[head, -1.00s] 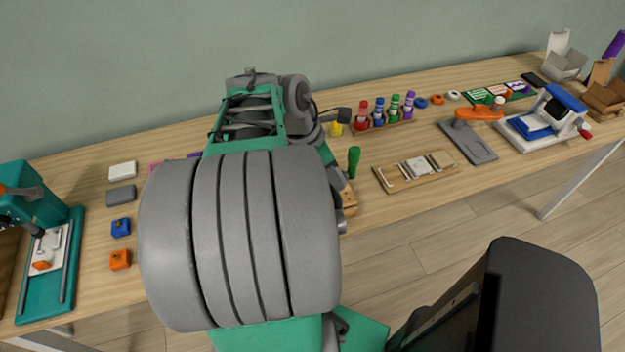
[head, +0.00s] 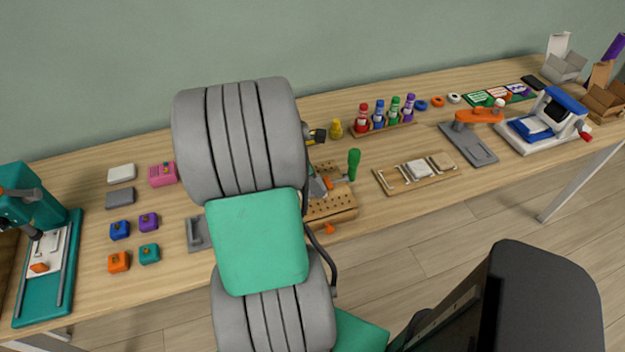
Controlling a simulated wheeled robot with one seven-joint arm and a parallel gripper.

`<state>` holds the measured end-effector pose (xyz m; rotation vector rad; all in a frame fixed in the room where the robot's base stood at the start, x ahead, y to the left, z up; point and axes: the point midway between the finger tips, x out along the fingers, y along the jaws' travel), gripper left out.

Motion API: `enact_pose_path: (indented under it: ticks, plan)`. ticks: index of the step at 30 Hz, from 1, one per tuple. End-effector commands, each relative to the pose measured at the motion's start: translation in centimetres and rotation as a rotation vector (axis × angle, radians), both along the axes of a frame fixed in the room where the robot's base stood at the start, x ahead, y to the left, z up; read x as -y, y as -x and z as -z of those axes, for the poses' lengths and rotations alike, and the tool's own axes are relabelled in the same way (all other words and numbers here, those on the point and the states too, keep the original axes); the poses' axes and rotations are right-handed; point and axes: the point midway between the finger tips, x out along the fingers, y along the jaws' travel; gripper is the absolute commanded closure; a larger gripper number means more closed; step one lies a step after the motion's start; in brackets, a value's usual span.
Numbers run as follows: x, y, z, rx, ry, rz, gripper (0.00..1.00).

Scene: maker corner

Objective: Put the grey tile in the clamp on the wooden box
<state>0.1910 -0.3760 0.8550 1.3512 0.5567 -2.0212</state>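The wooden box (head: 335,208), with small holes in it and an orange knob at its front, stands right of my arm on the bench. Grey and orange parts, possibly its clamp (head: 318,187), show on top, partly hidden by my arm. A light grey tile (head: 418,168) lies on a wooden rack right of the box. A darker grey block (head: 121,197) lies at the left of the bench. I cannot tell for sure which is the grey tile. My gripper is hidden behind my own arm, so any hold on something is not visible.
The rack (head: 388,184) also holds a tan tile. A green-handled tool (head: 354,163) stands beside the box. Coloured bottles (head: 379,113) stand behind. Small coloured blocks (head: 120,229) and a teal press (head: 30,205) are at left. A grey plate (head: 196,235) lies left of my arm.

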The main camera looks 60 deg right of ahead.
Motion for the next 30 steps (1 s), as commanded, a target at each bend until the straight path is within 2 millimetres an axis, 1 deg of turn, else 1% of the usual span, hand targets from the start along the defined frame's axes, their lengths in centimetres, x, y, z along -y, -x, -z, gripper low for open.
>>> enact_pose_path:
  ticks: [10,11,18,19,26,29,30]
  plan:
    - [-0.3,0.1,1.5,-0.003,-0.008,-0.003,0.86]
    - [-0.3,0.1,1.5,-0.003,-0.01,-0.003,0.45]
    - [-0.5,0.3,1.9,-0.007,-0.017,-0.003,0.26]
    - [-0.5,0.3,1.9,-0.007,-0.017,-0.003,0.24]
    - [-0.5,0.3,1.8,-0.007,-0.019,0.0,0.24]
    - [-0.5,0.3,1.1,-0.007,-0.018,0.0,0.24]
    - [-0.5,0.3,0.5,-0.007,-0.018,0.0,0.24]
